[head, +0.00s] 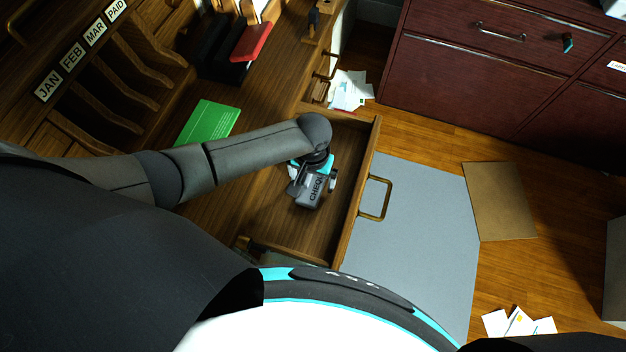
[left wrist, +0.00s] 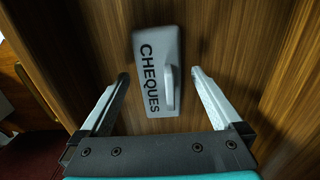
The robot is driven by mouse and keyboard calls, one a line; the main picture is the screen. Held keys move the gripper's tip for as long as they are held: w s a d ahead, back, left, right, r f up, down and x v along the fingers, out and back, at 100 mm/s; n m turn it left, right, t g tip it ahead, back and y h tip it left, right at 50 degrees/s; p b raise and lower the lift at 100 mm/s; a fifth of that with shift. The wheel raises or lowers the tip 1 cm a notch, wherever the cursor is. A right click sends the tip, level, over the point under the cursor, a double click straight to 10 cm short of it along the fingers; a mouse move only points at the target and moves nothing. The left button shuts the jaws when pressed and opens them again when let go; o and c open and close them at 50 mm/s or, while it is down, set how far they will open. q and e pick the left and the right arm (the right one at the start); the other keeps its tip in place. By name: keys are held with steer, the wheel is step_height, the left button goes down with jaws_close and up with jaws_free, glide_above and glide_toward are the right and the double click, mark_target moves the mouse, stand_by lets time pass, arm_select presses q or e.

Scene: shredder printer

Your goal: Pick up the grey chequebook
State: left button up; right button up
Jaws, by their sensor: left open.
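The grey chequebook (head: 312,190), lettered "CHEQUES", lies in an open wooden drawer (head: 285,215). In the left wrist view the chequebook (left wrist: 156,72) lies flat on the drawer's wooden bottom, with a raised grey handle-like strip on its right side. My left gripper (head: 314,182) is over the drawer, above the chequebook, and partly hides it in the head view. In the left wrist view its two fingers (left wrist: 160,78) are apart, one to each side of the chequebook's lower part, with nothing held between them. My right gripper is not in view.
A green book (head: 207,122) and a red book (head: 251,42) lie on the desk beside sorting slots. The drawer's front carries a brass handle (head: 376,198). A grey mat (head: 425,220) and a brown folder (head: 499,201) lie on the floor. Dark red cabinets (head: 480,70) stand behind.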

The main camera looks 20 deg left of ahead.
arm_select(q)
steer(key=c, duration=1.4)
steer(key=shift+r, duration=0.1)
